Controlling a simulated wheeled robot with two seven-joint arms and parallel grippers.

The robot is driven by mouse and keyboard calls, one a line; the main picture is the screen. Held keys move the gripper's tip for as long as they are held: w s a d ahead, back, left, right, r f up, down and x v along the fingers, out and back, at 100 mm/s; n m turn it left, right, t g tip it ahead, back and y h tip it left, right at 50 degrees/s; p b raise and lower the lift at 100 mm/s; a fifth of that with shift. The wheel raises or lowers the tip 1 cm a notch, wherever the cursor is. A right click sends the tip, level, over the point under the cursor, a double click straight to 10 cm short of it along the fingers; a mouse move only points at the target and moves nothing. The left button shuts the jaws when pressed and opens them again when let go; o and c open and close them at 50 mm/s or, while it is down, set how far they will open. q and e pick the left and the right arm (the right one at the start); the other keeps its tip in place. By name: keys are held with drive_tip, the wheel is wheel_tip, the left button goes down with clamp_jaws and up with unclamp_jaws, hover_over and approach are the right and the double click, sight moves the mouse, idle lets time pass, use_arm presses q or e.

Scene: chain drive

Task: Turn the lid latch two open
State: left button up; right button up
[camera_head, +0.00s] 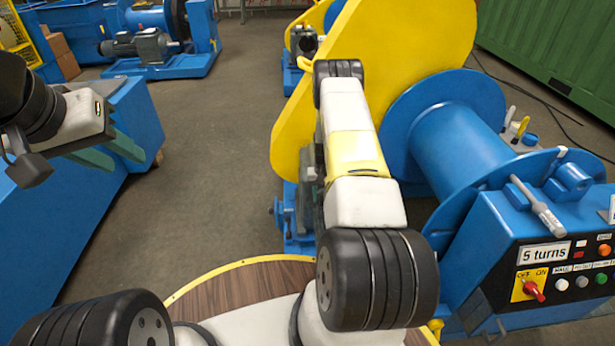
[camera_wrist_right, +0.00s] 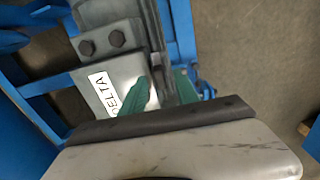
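The large yellow guard (camera_head: 410,40) stands beside the blue drum (camera_head: 455,140) in the head view. I cannot make out lid latch two in either view; my right arm covers part of the guard. My left gripper (camera_head: 128,163) is at the far left, away from the guard, with its green fingers apart and empty. My right gripper is hidden behind my arm in the head view. In the right wrist view its green fingers (camera_wrist_right: 168,82) lie either side of a dark grey bar (camera_wrist_right: 166,45). I cannot tell whether they touch it.
A grey motor-like housing with a DELTA label (camera_wrist_right: 105,90) and bolts sits close to the right fingers. A blue control box (camera_head: 540,255) with a red switch stands at the right. A blue cabinet (camera_head: 75,215) is at the left. Open floor (camera_head: 215,150) lies between.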

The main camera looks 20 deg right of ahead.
wheel_tip(320, 180, up, 8)
drive_tip(key=shift+f, duration=0.15)
idle(0.5)
drive_tip(key=s+a+r+n+t+y, duration=0.1)
drive_tip(key=s+a+r+t, duration=0.3)
drive_tip(key=r, duration=1.2)
drive_tip(key=s+a+r+g, duration=0.15)
drive_tip(key=a+r, duration=0.35)
drive_tip(key=r, duration=1.1)
drive_tip(key=s+a+r+n+t, duration=0.15)
drive_tip(key=s+a+r, duration=0.35)
drive_tip(key=s+r, duration=0.6)
drive_tip(key=s+a+r+t, duration=0.1)
drive_tip(key=s+a, duration=0.1)
drive_tip(key=s, duration=0.5)
drive_tip(key=s+a+r+n+t+y, duration=0.1)
drive_tip(key=s, duration=0.7)
drive_tip(key=shift+s+a, duration=0.15)
drive_tip(key=shift+a, duration=0.25)
